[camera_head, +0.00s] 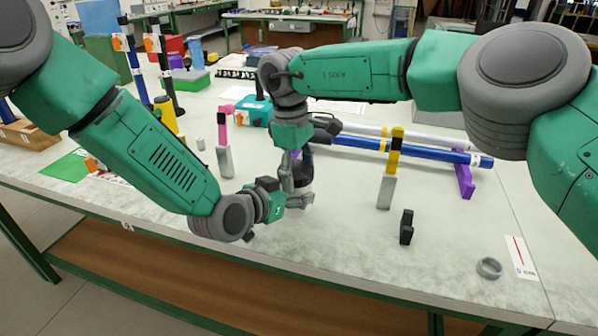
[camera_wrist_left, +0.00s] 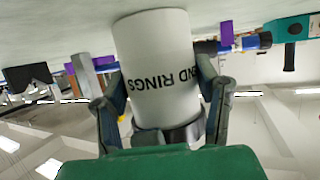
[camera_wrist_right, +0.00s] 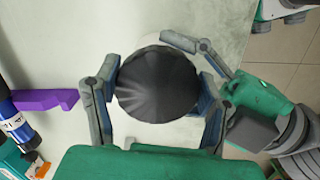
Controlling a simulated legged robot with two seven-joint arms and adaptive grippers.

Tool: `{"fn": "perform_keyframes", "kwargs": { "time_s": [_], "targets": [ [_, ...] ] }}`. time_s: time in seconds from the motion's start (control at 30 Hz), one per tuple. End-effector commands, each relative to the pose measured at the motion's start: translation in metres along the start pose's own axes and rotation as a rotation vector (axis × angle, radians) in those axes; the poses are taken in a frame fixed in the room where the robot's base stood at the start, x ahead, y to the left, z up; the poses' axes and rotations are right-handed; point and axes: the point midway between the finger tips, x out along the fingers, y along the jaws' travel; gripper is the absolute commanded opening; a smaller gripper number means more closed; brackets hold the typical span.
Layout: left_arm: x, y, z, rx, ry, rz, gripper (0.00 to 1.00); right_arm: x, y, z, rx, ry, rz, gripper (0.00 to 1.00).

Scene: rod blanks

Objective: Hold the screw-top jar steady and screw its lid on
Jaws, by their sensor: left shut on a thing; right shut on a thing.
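The white jar (camera_wrist_left: 155,62) stands on the table and carries dark lettering that reads "END RINGS", upside down in the left wrist view. My left gripper (camera_wrist_left: 160,100) is shut around the jar's sides; in the head view it (camera_head: 290,200) comes in low from the left. The dark grey, ribbed round lid (camera_wrist_right: 158,84) is at the jar's top. My right gripper (camera_wrist_right: 155,88) points down from above and is shut on the lid, one finger on each side. From these views I cannot tell how far the lid is seated. In the head view the grippers mostly hide the jar.
A blue rod (camera_head: 400,151) lies on purple supports behind the jar. A yellow-topped grey block (camera_head: 388,180), a black bracket (camera_head: 406,228) and a grey ring (camera_head: 489,268) stand to the right. The table front near the jar is clear.

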Motion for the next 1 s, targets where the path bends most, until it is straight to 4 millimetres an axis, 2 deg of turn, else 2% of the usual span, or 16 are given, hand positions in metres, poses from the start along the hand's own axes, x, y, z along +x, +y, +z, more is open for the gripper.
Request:
{"fn": "perform_keyframes", "kwargs": {
  "time_s": [0.03,0.23,0.53,0.57,0.6,0.63,0.87,1.0],
  "targets": [
    [0.0008,-0.0029,-0.0025,0.0,0.005,-0.006,0.0,-0.0003,-0.0045,-0.0005,0.039,-0.007,-0.005,0.34],
    [0.0008,-0.0024,-0.002,0.001,0.004,-0.005,0.0,-0.0018,-0.0031,-0.0015,0.162,0.004,-0.019,0.34],
    [0.0006,-0.0009,-0.0006,0.0,0.001,-0.002,0.0,-0.0026,-0.0023,-0.0018,0.173,0.009,-0.022,0.34],
    [0.0006,-0.0008,-0.0004,0.0,0.001,-0.001,0.0,-0.0027,-0.0023,-0.0018,0.173,0.009,-0.022,0.68],
    [0.0005,-0.0006,-0.0003,0.001,0.0,-0.001,0.0,-0.0028,-0.0022,-0.0018,0.173,0.009,-0.022,0.82],
    [0.0005,-0.0005,-0.0003,0.001,0.0,-0.001,0.0,-0.0028,-0.002,-0.0018,0.173,0.01,-0.022,0.85],
    [0.0004,0.0002,-0.0002,0.001,0.0,0.001,0.0,-0.0026,-0.0008,-0.0014,0.174,0.01,-0.02,0.85],
    [0.0003,0.0004,-0.0002,0.002,0.0,0.001,0.0,-0.0094,-0.0004,-0.0007,0.174,0.011,-0.019,0.85]
  ]
}}
